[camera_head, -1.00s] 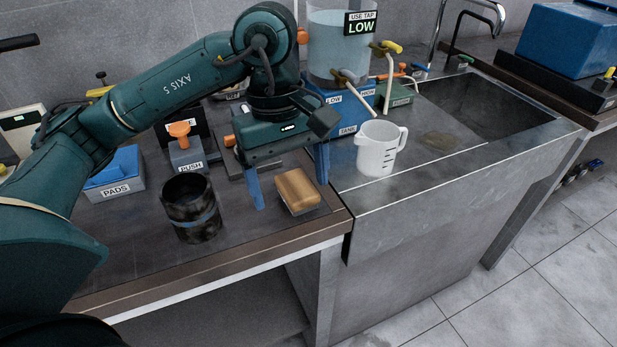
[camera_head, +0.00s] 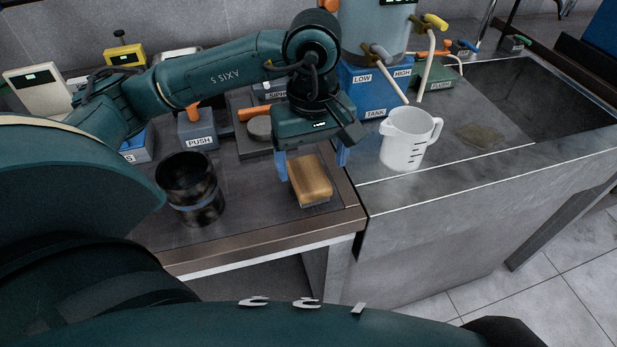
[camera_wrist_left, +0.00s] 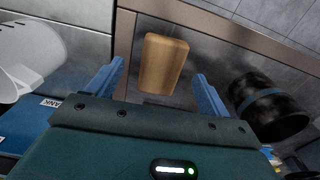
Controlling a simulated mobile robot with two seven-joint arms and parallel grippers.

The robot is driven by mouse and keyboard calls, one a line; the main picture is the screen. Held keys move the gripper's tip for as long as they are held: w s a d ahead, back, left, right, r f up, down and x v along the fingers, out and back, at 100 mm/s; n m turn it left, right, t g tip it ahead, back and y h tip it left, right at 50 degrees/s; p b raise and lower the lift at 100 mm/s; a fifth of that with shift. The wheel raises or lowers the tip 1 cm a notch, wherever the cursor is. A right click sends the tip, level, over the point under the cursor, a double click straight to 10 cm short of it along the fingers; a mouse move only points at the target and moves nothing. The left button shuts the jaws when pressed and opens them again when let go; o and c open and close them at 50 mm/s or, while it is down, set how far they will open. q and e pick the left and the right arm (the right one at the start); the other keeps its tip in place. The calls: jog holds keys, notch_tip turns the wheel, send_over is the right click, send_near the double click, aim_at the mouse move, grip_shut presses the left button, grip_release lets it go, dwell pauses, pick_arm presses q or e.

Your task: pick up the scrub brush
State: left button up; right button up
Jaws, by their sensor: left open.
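The scrub brush (camera_head: 311,179) has a tan wooden block on top and a thin grey layer beneath. It sits on the dark bench top near the front right corner. My left gripper (camera_head: 313,168) is just behind and above it, with blue fingers spread wide. In the left wrist view the brush (camera_wrist_left: 163,64) lies ahead, between the lines of the two open fingers (camera_wrist_left: 160,85), with gaps on both sides. Nothing is held. My right gripper is not seen.
A dark cylindrical pot (camera_head: 190,190) stands left of the brush. A white measuring jug (camera_head: 408,139) stands on the steel sink unit (camera_head: 450,185) to the right. A blue tank base (camera_head: 372,90) and a PUSH block (camera_head: 197,130) are behind. The bench's front edge (camera_head: 270,238) is close.

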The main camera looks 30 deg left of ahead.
aim_at(310, 178)
pick_arm(q)
notch_tip(310, 178, down, 5)
jog(key=shift+s+p, duration=0.15)
jog(key=shift+p, duration=0.2)
jog(key=shift+c, duration=0.3)
